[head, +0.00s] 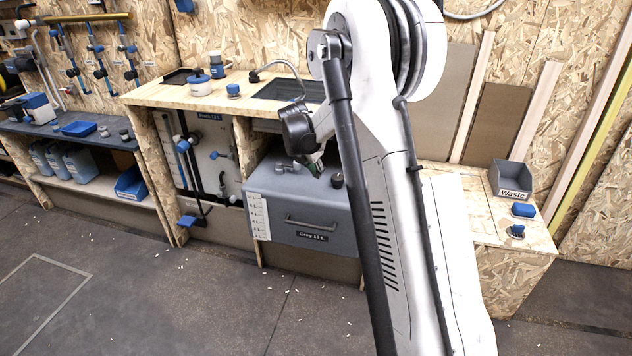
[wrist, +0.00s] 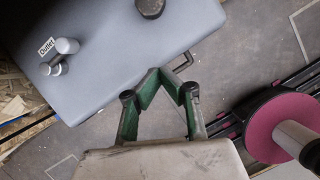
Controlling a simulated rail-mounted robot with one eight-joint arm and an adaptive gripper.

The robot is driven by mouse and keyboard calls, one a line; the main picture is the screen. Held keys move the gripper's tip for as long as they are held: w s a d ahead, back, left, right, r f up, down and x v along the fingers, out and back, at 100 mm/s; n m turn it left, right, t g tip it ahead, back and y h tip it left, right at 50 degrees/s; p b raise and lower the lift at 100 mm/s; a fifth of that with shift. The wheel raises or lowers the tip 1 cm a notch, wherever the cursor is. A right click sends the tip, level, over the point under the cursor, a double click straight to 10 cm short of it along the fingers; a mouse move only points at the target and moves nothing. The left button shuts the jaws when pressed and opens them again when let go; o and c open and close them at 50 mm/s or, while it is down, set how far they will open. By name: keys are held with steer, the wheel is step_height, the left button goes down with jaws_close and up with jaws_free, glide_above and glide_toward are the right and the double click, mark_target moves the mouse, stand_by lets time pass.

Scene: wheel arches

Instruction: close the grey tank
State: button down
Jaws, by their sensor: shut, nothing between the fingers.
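My gripper (wrist: 162,72), with green fingers, is shut and empty above the tank's handle-side edge. My arm hides the tank's right side.
The wooden bench (head: 160,92) carries a sink and a curved tap. At right, a waste bin (head: 510,180) and two blue-topped items stand on a lower surface.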

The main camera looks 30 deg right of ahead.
steer(key=b, duration=0.3)
glide_toward(333, 190)
steer(key=f, duration=0.2)
steer(key=a+f, duration=0.1)
steer(key=f, duration=0.2)
steer(key=shift+s+a+f, duration=0.3)
steer(key=shift+a+f, duration=0.05)
steer(key=shift+w+d+r, duration=0.1)
steer(key=shift+w+d, duration=0.1)
steer(key=shift+d, duration=0.35)
steer(key=shift+w+d+r, duration=0.1)
steer(key=shift+w+d, duration=0.1)
steer(key=shift+d, duration=0.4)
steer(key=shift+w+d+b, duration=0.25)
steer(key=shift+d+b, duration=0.15)
steer(key=shift+d, duration=0.3)
